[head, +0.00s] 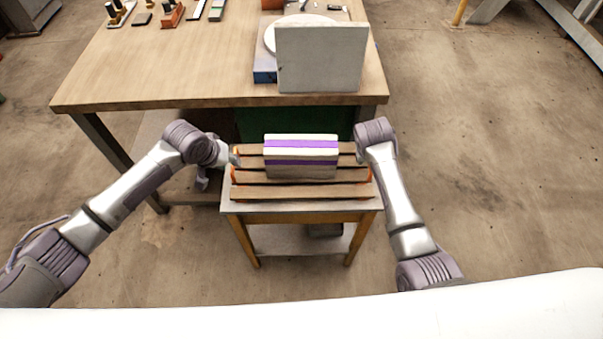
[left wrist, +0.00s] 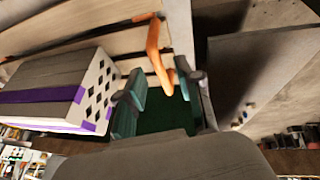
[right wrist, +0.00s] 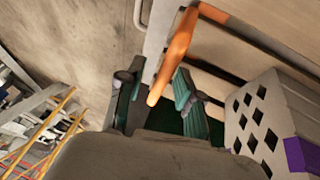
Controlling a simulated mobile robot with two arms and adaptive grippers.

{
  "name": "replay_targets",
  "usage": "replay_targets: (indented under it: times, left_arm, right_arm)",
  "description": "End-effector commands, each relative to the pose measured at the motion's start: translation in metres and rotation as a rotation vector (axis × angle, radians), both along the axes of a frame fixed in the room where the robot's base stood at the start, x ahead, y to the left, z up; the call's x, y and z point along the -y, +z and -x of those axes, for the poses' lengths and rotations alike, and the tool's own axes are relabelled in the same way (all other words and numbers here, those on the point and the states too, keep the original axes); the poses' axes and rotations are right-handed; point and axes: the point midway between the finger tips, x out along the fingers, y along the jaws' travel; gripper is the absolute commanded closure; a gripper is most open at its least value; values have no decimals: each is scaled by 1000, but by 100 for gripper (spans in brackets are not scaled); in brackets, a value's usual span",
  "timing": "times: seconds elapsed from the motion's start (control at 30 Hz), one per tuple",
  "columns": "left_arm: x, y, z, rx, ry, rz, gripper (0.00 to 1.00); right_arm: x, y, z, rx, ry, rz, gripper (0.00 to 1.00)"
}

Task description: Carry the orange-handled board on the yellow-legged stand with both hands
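The wooden slatted board (head: 255,191) lies on the yellow-legged stand (head: 242,240). A pale hollow brick (head: 300,143) with purple bands sits on its middle. My left gripper (head: 228,160) is at the board's left end. In the left wrist view its fingers (left wrist: 160,88) are apart, with the orange handle (left wrist: 153,45) reaching between them. My right gripper is mostly hidden behind its own arm at the right end in the head view. In the right wrist view its fingers (right wrist: 157,88) are apart on either side of the other orange handle (right wrist: 180,48). I cannot tell whether any finger touches a handle.
A wooden table (head: 170,65) stands just behind the stand. A grey upright panel (head: 320,58), a round white plate and small items are on it. The concrete floor (head: 490,170) to the right is clear.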

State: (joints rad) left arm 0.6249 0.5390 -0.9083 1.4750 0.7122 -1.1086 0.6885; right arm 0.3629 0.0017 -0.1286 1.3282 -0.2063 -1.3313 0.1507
Motion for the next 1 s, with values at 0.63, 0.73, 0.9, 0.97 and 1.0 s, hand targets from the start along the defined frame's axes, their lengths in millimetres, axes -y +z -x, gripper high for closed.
replay_targets:
  times: [0.63, 0.73, 0.9, 0.97, 1.0]
  left_arm:
    - [-18, 78, 32, 0, 3, -1, 64]
    - [-18, 78, 32, 0, 3, -1, 64]
    - [-18, 77, 32, 0, 2, -1, 64]
    - [-18, 77, 32, 0, 2, -1, 64]
    - [-18, 77, 32, 0, 2, -1, 64]
  right_arm:
    - [-2, 9, 3, 2, 1, -1, 64]
    - [-6, 24, 9, 5, 0, -1, 64]
    - [-14, 58, 23, 5, 1, -2, 64]
    - [-16, 70, 27, 6, 2, -2, 64]
    - [-18, 77, 30, 5, 2, -2, 64]
